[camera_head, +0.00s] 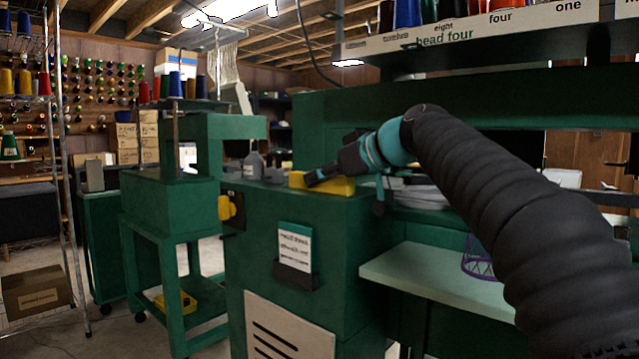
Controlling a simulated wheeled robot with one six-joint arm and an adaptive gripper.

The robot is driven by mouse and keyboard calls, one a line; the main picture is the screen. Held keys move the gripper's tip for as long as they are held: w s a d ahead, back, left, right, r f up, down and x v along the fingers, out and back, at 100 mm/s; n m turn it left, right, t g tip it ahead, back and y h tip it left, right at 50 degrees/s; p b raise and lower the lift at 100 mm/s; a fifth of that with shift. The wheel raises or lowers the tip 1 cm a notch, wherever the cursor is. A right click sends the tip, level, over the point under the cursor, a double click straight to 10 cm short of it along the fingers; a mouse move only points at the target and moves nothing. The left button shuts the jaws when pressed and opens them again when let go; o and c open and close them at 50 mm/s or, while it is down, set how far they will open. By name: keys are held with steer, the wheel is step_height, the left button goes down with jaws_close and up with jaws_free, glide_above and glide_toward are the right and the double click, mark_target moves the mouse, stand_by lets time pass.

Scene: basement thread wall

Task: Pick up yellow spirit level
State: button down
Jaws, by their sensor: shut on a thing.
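The yellow spirit level (342,187) is a short yellow bar at the top of the green machine cabinet (300,215), near its back edge. My gripper (314,180) reaches in from the right and is shut on it. The dark fingers cover part of its front and top. I cannot tell whether the level still touches the cabinet top or is slightly above it.
A grey bottle (253,165) and a small grey block (276,175) stand left of the level. A pale shelf (430,278) with a purple mesh basket (479,262) is below my arm. A green beam (420,95) runs above. Open floor lies at left.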

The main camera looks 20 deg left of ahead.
steer(key=shift+r+p, duration=0.35)
steer(key=shift+r, duration=0.45)
step_height(320, 180, up, 2)
steer(key=shift+r+p, duration=0.25)
steer(key=shift+p, duration=0.25)
steer(key=s+d+r, duration=0.7)
steer(key=d, duration=0.2)
steer(key=shift+s+d, duration=0.15)
